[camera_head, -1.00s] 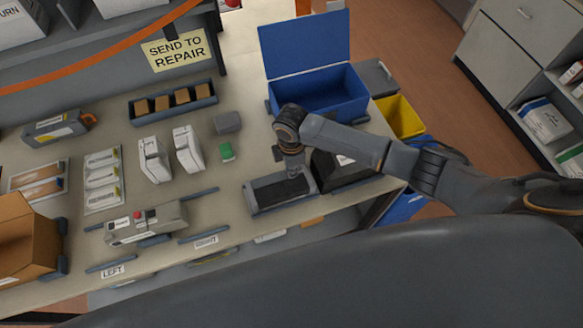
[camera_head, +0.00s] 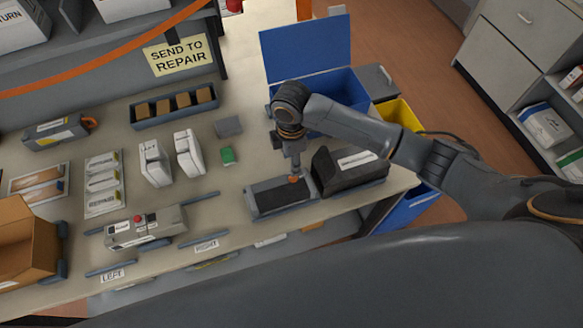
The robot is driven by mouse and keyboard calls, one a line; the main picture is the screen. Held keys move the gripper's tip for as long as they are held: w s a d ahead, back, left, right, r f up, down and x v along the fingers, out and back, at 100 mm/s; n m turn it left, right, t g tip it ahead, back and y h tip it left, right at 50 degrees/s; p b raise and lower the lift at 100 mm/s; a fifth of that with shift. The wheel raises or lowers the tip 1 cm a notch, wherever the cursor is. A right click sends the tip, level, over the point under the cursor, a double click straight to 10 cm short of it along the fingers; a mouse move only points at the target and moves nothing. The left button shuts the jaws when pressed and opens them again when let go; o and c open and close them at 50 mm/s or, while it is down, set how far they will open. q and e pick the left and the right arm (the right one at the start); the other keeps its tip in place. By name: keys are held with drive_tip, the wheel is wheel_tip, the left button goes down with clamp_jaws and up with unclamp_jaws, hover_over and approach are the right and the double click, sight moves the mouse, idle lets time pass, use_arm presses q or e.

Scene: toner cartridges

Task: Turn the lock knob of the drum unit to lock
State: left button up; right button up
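My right gripper (camera_head: 293,172) points down over a shallow dark grey unit with a black inside (camera_head: 268,197) near the table's front edge. A small orange piece (camera_head: 294,179), perhaps a knob, shows right at its fingertips. The fingers are small and partly hidden by the wrist, so I cannot tell whether they are open or shut on it. A grey unit with an orange end piece (camera_head: 58,130) lies at the back left. I cannot tell for sure which unit is the drum unit. My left gripper is not in view.
A black labelled box (camera_head: 352,170) stands right beside the grey unit. An open blue box (camera_head: 335,105) is behind my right arm. A grey device with a red button (camera_head: 145,227) and two white cartridges (camera_head: 188,150) stand to the left.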

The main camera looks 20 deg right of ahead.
wheel_tip(320, 180, up, 4)
drive_tip(key=shift+f, duration=0.2)
idle(0.4)
